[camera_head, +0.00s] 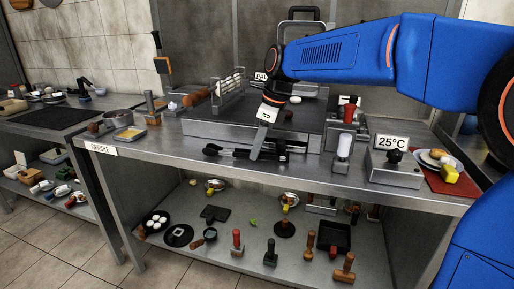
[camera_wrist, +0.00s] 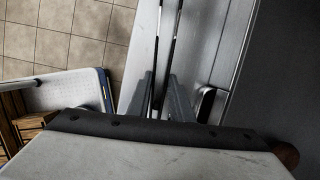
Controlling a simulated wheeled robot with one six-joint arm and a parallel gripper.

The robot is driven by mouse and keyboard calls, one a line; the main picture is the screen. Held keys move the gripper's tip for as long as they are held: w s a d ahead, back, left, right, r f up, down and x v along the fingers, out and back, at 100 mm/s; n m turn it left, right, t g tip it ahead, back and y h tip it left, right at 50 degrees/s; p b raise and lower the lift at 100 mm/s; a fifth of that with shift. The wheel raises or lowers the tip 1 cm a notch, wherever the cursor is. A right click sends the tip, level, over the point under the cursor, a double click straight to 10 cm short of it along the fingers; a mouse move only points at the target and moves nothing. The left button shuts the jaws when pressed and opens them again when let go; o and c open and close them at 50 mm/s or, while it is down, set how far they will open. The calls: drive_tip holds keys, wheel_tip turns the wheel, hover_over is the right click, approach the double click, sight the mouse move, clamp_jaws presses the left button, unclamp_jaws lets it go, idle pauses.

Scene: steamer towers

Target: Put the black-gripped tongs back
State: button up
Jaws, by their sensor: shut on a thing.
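The black-gripped tongs (camera_head: 226,152) lie lengthwise near the front edge of the griddle counter, in front of the raised hot plate. Dark parts also show to the right of my gripper, but I cannot tell whether they belong to the same tongs. My gripper (camera_head: 257,153) points down from above and is shut on the tongs, hiding part of them. In the wrist view, the thin long arms of the tongs (camera_wrist: 176,38) run away from between my gripper's fingers (camera_wrist: 163,102). The tongs' far end is out of that view.
The griddle plate (camera_head: 200,128) stands right behind. To the right are a white-topped bottle (camera_head: 343,148), a 25°C sign (camera_head: 391,141) and a plate on a red mat (camera_head: 467,180). The lower shelf (camera_head: 200,262) holds several tools.

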drive_tip(key=o, duration=1)
drive_tip(key=shift+c, duration=0.2)
drive_tip(key=v, duration=1.2)
drive_tip(key=shift+s+d, duration=0.1)
